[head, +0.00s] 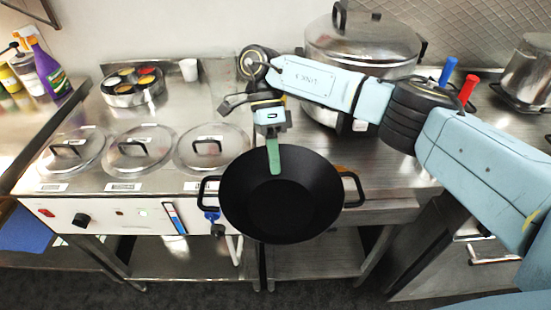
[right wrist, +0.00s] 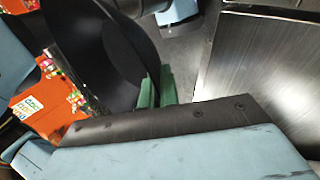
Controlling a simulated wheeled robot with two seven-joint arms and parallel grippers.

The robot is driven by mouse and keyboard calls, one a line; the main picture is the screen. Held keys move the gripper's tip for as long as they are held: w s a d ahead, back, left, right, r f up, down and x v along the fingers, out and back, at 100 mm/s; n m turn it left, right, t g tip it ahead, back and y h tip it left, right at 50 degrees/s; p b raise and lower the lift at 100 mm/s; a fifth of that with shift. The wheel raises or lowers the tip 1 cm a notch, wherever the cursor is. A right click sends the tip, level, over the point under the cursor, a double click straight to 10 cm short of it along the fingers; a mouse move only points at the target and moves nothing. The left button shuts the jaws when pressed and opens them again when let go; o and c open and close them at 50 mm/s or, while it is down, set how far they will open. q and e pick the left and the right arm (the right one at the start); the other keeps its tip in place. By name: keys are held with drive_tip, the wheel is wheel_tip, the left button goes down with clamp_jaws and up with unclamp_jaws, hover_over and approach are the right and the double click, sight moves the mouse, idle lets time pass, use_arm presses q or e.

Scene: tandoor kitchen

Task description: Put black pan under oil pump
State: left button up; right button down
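The black pan (head: 282,208), a wok with two loop handles, is in the air over the front edge of the steel counter, its inside facing me. My right gripper (head: 274,158) reaches in from above, its green fingers shut on the pan's far rim. In the right wrist view the fingers (right wrist: 157,88) pinch the rim of the pan (right wrist: 95,45). Bottles with pump tops (head: 24,72) stand at the far left; I cannot tell which is the oil pump. My left gripper is not in view.
A warmer with several steel lids (head: 132,146) is left of the pan, with knobs on its front. A spice tray (head: 133,86) and white cup (head: 188,69) are behind. A large lidded pot (head: 362,45) stands behind my right arm. A purple bottle (head: 50,68) is at the left.

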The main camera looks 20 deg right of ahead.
drive_tip(key=m+y, duration=0.1)
drive_tip(key=m, duration=0.1)
drive_tip(key=m+y, duration=0.1)
drive_tip(key=shift+w+m+y, duration=0.2)
drive_tip(key=shift+m+y, duration=0.1)
drive_tip(key=shift+m, duration=0.1)
drive_tip(key=w+d+r+m+t+y, duration=0.15)
drive_tip(key=d+m+t, duration=0.4)
drive_tip(key=m, duration=0.65)
drive_tip(key=w+d+f+m+t, duration=0.1)
drive_tip(key=w+d+m+t, duration=0.25)
drive_tip(key=m+t, duration=0.55)
drive_tip(key=f+m+g, duration=0.1)
drive_tip(key=f, duration=0.3)
drive_tip(key=f+m+b, duration=0.1)
drive_tip(key=f, duration=0.4)
drive_tip(key=shift+s+d+f+g, duration=0.1)
drive_tip(key=shift+s+f+g, duration=0.15)
drive_tip(key=shift+g, duration=0.1)
drive_tip(key=c, duration=1.9)
unclamp_jaws()
drive_tip(key=shift+f, duration=0.1)
drive_tip(key=shift+c, duration=0.2)
drive_tip(key=v, duration=1.2)
drive_tip(key=shift+p, duration=0.45)
